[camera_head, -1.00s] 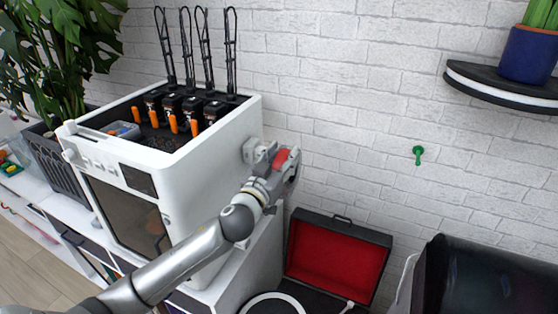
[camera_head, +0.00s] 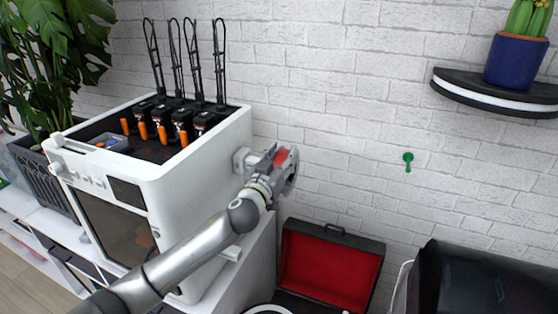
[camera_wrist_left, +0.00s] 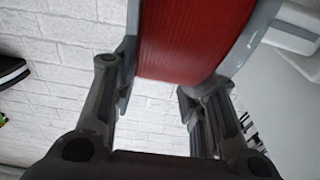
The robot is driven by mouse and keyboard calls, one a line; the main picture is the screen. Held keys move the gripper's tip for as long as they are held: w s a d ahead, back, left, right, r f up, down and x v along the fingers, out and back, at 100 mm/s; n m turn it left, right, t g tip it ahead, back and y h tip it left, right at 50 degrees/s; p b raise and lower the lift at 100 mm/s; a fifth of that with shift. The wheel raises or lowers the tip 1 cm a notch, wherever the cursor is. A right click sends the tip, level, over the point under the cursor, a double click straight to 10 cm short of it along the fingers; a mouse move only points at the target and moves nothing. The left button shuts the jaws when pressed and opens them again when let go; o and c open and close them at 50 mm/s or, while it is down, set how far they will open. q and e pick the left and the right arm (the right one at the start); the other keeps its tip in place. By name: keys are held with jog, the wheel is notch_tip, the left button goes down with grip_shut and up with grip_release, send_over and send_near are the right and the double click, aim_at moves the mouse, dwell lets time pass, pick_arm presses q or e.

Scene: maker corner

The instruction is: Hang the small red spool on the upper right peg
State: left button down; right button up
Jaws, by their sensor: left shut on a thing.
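The small red spool (camera_head: 281,156) has grey flanges and is beside the right side of the white printer. My left gripper (camera_head: 277,166) is shut on it. In the left wrist view, the spool (camera_wrist_left: 195,40) fills the top middle, with grey flanges at both sides and a gripper finger at each side. A pale peg-like holder (camera_head: 241,160) projects from the upper right side of the printer (camera_head: 199,180), close to the left of the spool. I cannot tell whether they touch. A similar pale piece (camera_head: 232,253) shows lower on that side. My right gripper is not in view.
A green wall hook (camera_head: 408,160) is to the right, with bare brick wall between it and the gripper. An open red-lined case (camera_head: 326,270) is below. A dark shelf (camera_head: 470,92) with a blue cactus pot (camera_head: 515,60) is at upper right.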

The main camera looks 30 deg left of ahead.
pick_arm(q)
jog(key=shift+w+a, duration=0.1)
jog(key=shift+w, duration=0.15)
jog(key=a+b, duration=0.1)
jog(key=a, duration=0.6)
jog(key=shift+s+a+f, duration=0.15)
jog(key=shift+s+f, duration=0.05)
jog(key=shift+s, duration=0.1)
dwell(0.3)
dwell(0.4)
jog(key=c, duration=0.8)
grip_release()
jog(key=shift+f, duration=0.15)
